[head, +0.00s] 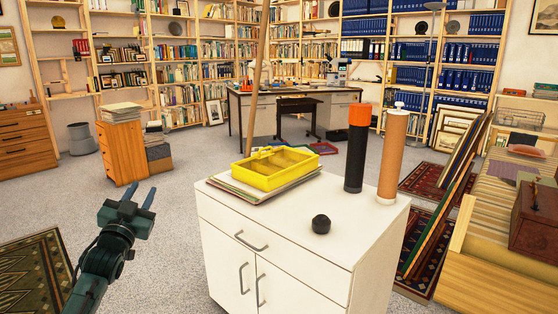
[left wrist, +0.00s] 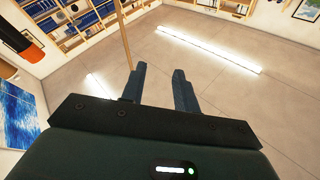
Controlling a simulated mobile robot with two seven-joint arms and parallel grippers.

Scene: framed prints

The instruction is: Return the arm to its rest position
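My left gripper (head: 138,197) is raised in the open space left of the white cabinet, apart from it. Its two fingers stand apart with nothing between them. In the left wrist view the same gripper (left wrist: 160,85) shows its fingers spread and empty, with ceiling and lights behind them. My right gripper is in neither view.
A white cabinet (head: 285,255) stands in front, with a yellow tray (head: 272,180) on papers, a black tube with an orange cap (head: 356,150), a brown tube (head: 393,155) and a small black knob-like object (head: 321,224) on top.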

